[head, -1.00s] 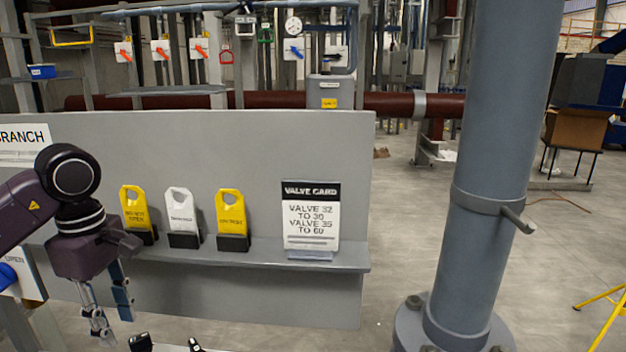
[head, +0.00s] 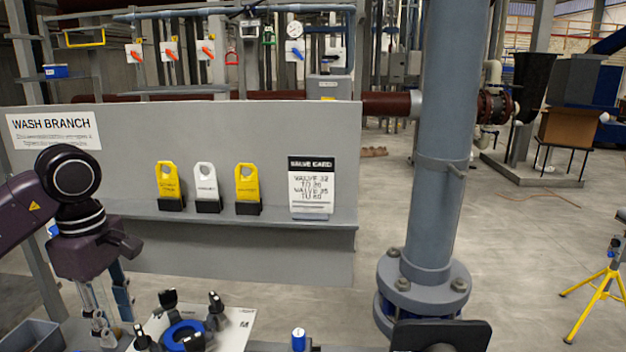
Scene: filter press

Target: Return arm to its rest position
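My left arm comes in from the left, dark purple with a black round joint. Its gripper (head: 109,318) hangs fingers down at the lower left, in front of the grey panel (head: 260,130). Its two fingers stand apart, with nothing visible between them, so it is open. The fingertips are close to the items at the bottom edge, but I cannot tell whether they touch anything. My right gripper is not in view.
A shelf on the panel holds yellow tags (head: 166,178), a white tag (head: 206,180) and a valve card (head: 311,187). A blue ring (head: 183,335) with black uprights lies below. A grey flanged pipe (head: 436,180) stands right. A yellow tripod (head: 600,285) stands far right.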

